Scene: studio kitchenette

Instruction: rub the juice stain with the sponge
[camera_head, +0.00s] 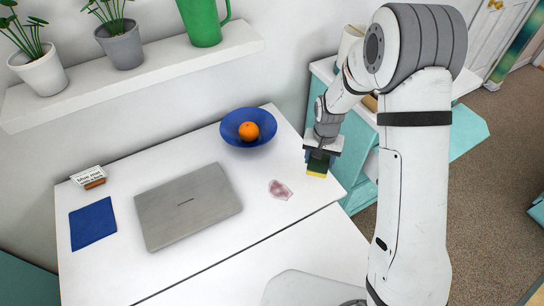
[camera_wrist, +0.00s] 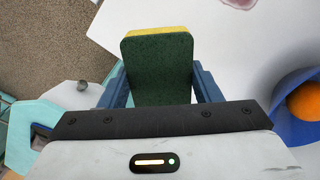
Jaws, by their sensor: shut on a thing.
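The juice stain (camera_head: 280,190) is a pinkish-red patch on the white tabletop, right of the laptop; its edge also shows at the top of the wrist view (camera_wrist: 240,3). My gripper (camera_head: 319,160) is shut on the sponge (camera_head: 317,171), near the table's right edge, to the right of the stain. The sponge is dark green with a yellow layer, and it fills the space between the blue fingers in the wrist view (camera_wrist: 160,68). I cannot tell whether the sponge touches the table.
A blue bowl (camera_head: 232,136) holding an orange (camera_head: 249,131) stands behind the stain. A grey laptop (camera_head: 187,205), a blue mat (camera_head: 93,224) and a small sign (camera_head: 88,177) are to the left. The table in front of the stain is clear. A shelf (camera_head: 140,75) with plants hangs above.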

